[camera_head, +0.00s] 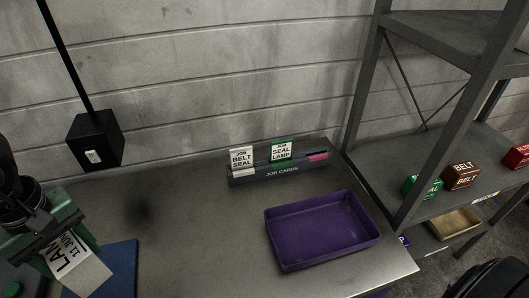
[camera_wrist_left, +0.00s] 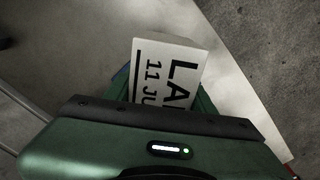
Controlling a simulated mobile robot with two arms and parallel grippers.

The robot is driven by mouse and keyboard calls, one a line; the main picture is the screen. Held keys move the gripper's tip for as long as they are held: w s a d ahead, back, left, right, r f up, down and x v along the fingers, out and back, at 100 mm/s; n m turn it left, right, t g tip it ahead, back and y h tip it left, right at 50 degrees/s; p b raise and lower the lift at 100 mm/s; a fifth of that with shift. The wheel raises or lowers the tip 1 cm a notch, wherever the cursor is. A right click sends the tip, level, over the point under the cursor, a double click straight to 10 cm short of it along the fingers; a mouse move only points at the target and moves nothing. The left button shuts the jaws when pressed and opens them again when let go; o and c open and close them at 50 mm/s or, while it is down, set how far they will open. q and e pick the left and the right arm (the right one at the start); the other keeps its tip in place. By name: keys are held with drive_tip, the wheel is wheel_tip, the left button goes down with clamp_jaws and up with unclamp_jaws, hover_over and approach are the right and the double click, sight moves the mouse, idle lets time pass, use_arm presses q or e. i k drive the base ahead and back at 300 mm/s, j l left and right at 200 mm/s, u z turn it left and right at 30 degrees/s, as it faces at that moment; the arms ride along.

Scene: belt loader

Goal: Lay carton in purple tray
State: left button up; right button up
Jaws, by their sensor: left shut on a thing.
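A white carton (camera_head: 82,272) printed with large black letters, partly readable as "LAM" and "11 JU", is at the lower left. My left gripper (camera_head: 58,240), with green and black parts, is shut on it. In the left wrist view the carton (camera_wrist_left: 167,72) sticks out beyond the gripper, its lower part hidden by the green housing. The purple tray (camera_head: 375,238) lies empty on the metal bench, well to the right of the gripper. My right gripper is not in view.
A dark job-card holder (camera_head: 282,174) with two upright cards stands behind the tray. A blue flat surface (camera_head: 118,270) lies beside the carton. A metal shelf (camera_head: 440,203) with small boxes stands right. Bare bench (camera_head: 195,235) lies between gripper and tray.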

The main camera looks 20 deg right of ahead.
sight(339, 226)
drive_tip(key=z, duration=0.8)
drive_tip(key=l+z, duration=0.6)
drive_tip(key=l, duration=0.2)
